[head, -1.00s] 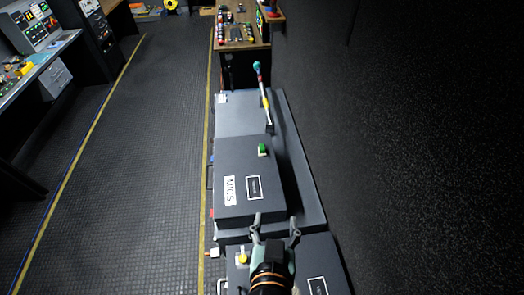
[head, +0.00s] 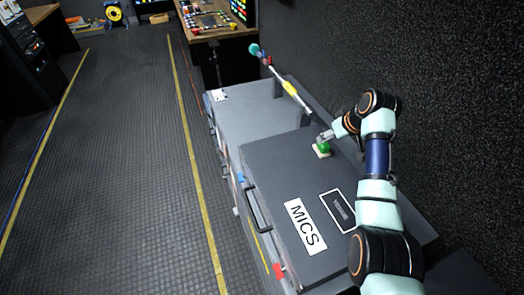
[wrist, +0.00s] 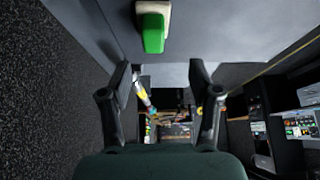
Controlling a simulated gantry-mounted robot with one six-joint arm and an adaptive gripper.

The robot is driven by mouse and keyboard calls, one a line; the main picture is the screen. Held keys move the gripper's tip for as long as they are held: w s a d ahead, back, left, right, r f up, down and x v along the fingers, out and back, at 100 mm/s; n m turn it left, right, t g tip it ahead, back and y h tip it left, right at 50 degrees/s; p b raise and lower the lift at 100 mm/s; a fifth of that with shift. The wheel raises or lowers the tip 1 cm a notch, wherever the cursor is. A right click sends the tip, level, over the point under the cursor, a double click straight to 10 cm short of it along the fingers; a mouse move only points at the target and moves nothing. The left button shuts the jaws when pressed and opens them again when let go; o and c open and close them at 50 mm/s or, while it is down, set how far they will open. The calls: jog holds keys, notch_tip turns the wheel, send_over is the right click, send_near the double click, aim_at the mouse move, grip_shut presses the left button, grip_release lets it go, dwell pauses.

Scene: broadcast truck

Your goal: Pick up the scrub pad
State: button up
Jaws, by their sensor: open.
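The scrub pad (head: 322,149) is a small green and cream block. It lies on top of the dark grey case marked MICS (head: 275,180), near the case's far right edge. It also shows at the top of the wrist view (wrist: 153,30), above the gap between my fingertips. My gripper (head: 326,137) is close beside the pad in the head view, partly hidden by its own wrist. In the wrist view my gripper (wrist: 160,78) has two fingers spread wide with nothing between them. The pad appears apart from both fingers.
A long rod with a teal end (head: 285,85) lies behind the case, by the dark wall (head: 400,50) on the right. A control desk (head: 212,22) stands at the back. The floor aisle (head: 110,150) is clear.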

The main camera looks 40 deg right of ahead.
aim_at(325, 143)
jog(key=shift+d+f+b, duration=0.15)
jog(key=shift+d+f, duration=0.1)
jog(key=shift+f, duration=0.4)
jog(key=shift+d+f+b, duration=0.15)
jog(key=shift+d+f, duration=0.05)
jog(key=shift+f, duration=0.4)
jog(key=b+x, duration=0.3)
jog(key=x, duration=0.1)
jog(key=shift+d+f, duration=0.1)
jog(key=shift+f, duration=0.05)
jog(key=shift+w+d+f+b, duration=0.15)
jog(key=shift+w+f+b, duration=0.25)
jog(key=shift+f+b, duration=0.05)
grip_shut()
